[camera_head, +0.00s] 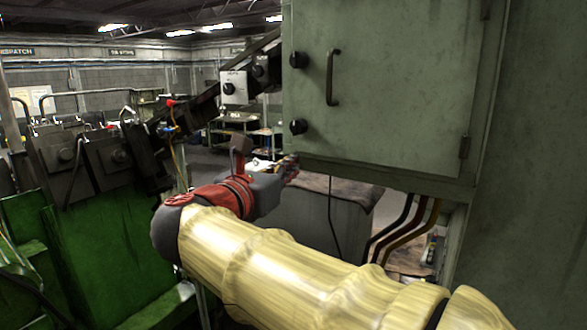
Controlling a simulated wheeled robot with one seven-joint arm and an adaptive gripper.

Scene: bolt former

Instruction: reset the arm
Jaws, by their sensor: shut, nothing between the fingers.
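My arm, in a pale yellow sleeve, reaches from the lower right toward the middle of the head view. Its red and grey wrist lies at the centre. My gripper (290,168) is at the far end of the wrist, small and partly hidden behind it. It is shut with nothing seen in it. It is just below the lower left corner of the green-grey cabinet (400,75); I cannot tell the exact gap.
The cabinet has a handle (333,77) and black knobs, with cables below it. Green machinery (105,255) with dark metal blocks stands at left. A grey box (330,215) stands behind my arm. Open floor (205,160) shows farther back.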

